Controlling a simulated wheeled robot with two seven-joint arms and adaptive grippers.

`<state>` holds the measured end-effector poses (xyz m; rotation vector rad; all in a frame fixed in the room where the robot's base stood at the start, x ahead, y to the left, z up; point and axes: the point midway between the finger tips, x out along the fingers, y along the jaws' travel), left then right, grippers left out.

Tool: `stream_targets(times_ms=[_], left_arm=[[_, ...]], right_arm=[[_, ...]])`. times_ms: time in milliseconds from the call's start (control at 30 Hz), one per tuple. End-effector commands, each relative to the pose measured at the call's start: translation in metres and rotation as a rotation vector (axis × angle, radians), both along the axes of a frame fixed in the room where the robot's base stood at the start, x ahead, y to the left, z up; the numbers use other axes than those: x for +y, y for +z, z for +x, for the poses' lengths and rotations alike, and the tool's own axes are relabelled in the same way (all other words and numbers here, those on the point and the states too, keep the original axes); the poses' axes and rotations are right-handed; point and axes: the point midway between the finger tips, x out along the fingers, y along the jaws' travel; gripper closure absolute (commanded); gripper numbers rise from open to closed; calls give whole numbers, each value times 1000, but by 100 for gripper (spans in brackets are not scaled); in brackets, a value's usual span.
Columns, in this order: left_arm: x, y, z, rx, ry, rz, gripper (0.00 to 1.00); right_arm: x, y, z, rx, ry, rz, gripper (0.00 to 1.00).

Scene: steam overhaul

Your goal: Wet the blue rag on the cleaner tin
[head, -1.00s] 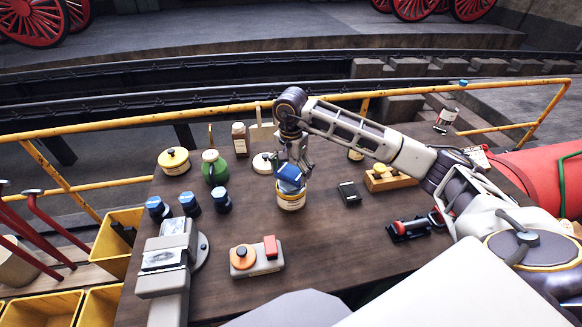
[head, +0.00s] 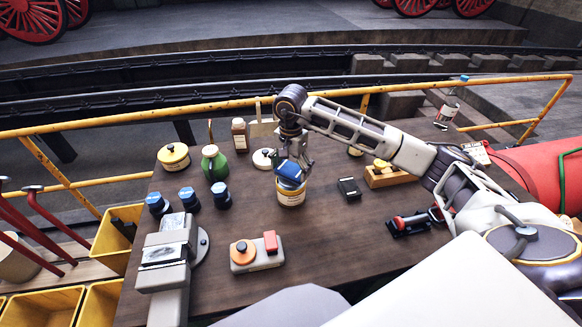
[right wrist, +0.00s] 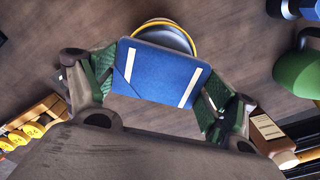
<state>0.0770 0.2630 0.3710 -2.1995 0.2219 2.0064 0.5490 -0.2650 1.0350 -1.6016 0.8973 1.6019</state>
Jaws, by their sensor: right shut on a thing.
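The blue rag (head: 289,170) is a folded blue pad with two pale stripes, seen large in the right wrist view (right wrist: 158,76). My right gripper (head: 291,160) is shut on it, with a green-padded finger at each side in the right wrist view (right wrist: 155,84). The cleaner tin (head: 291,196), cream-labelled with a yellow band, stands upright on the bench directly below the rag. In the right wrist view its round yellow rim (right wrist: 168,22) is partly hidden behind the rag. I cannot tell whether rag and tin touch. My left gripper is not in view.
A green bottle (head: 214,162), a brown bottle (head: 240,135) and a yellow-lidded tin (head: 173,156) stand left of the tin. A black box (head: 348,188) lies right.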

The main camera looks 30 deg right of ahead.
Motion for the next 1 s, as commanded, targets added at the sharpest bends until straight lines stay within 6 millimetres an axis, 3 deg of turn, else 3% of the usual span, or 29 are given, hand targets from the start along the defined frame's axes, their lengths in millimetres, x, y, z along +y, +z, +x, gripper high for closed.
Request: stream_targets(times_ms=[1000], left_arm=[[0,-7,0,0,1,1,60]], right_arm=[[0,-7,0,0,0,0,35]])
